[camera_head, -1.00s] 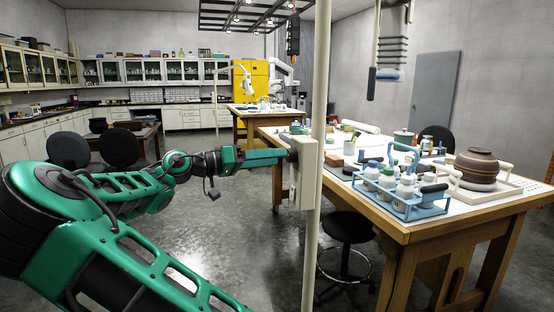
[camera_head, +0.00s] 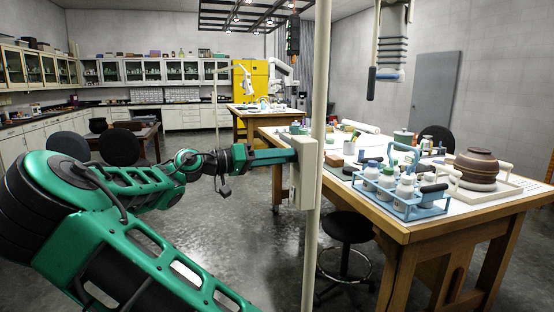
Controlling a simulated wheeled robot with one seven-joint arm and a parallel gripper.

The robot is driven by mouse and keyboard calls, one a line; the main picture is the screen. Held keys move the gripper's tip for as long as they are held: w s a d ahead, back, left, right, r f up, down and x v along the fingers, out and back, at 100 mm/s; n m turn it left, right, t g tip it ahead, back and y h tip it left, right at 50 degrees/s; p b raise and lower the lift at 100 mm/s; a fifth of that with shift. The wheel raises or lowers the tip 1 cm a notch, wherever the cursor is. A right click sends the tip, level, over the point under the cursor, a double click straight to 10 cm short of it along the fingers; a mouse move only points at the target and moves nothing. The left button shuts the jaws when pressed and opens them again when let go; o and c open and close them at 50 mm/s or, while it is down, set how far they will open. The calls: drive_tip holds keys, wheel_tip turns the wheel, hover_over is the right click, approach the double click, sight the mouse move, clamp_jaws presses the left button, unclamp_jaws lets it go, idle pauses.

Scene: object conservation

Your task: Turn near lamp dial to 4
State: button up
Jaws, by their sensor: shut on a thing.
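The near lamp's pale control box (camera_head: 307,178) is fixed to a cream upright pole (camera_head: 321,60) in the middle of the view. My gripper (camera_head: 290,155) reaches in from the left and meets the upper left face of the box. It is shut on the lamp dial there. The dial itself is hidden by the gripper, and its number marks cannot be read. A small detail shows lower on the box's left side, too small to make out.
A wooden workbench (camera_head: 405,237) stands right of the pole, with a blue bottle carrier (camera_head: 410,208) and a brown pot (camera_head: 477,168) on it. A black stool (camera_head: 348,228) is beneath. A lamp frame (camera_head: 255,15) hangs overhead.

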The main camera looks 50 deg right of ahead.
drive_tip(key=shift+w+n, duration=0.1)
drive_tip(key=shift+n, duration=0.4)
drive_tip(key=o, duration=1.1)
drive_tip(key=shift+c, duration=0.2)
drive_tip(key=v, duration=1.1)
